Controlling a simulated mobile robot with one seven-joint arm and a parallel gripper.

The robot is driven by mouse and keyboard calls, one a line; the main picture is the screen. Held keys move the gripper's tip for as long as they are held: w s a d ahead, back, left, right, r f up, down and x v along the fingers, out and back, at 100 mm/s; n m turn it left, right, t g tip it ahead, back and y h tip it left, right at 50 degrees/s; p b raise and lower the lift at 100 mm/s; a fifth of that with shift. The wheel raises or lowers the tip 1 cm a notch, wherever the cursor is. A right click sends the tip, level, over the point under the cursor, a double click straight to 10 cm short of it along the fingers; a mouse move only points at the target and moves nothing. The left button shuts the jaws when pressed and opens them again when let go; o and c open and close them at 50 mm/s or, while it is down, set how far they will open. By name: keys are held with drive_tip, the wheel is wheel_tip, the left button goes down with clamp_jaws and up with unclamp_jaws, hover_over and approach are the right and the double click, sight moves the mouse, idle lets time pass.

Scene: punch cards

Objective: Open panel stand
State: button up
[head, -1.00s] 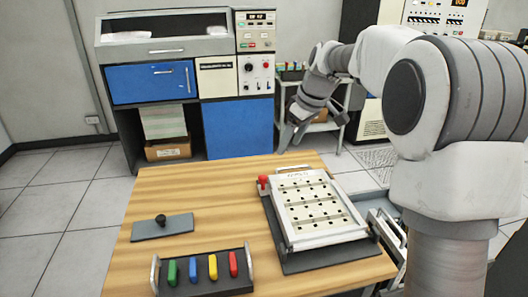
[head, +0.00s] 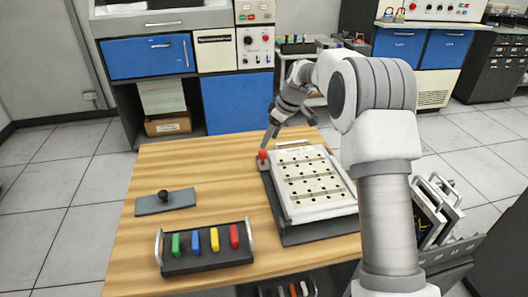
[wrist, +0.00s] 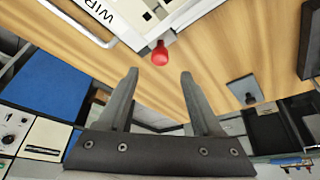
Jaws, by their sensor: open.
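The panel stand (head: 285,232) is a dark base on the wooden table. A white wiring panel with rows of dark slots (head: 312,184) lies on it. A red knob (head: 262,155) stands at the stand's far left corner; it also shows in the wrist view (wrist: 160,54), beside the panel's lettered edge (wrist: 108,22). My gripper (head: 270,141) is just above the red knob, fingers pointing down toward it. In the wrist view my gripper (wrist: 158,74) is open and empty, and the knob appears just beyond the gap between the fingertips, apparently untouched.
A black tray with red, yellow, blue and green pieces (head: 205,262) sits at the table's front. A grey plate with a black knob (head: 165,202) lies at left. Framed panels (head: 436,215) stand in a rack at right. Bare tabletop (head: 215,170) lies left of the stand.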

sight(263, 152)
drive_tip(key=x, duration=0.6)
drive_tip(key=shift+w+a+f+b, duration=0.1)
drive_tip(key=shift+a+f+b, duration=0.05)
drive_tip(key=shift+f+b, duration=0.15)
drive_tip(key=shift+r, duration=0.1)
clamp_jaws()
idle(1.0)
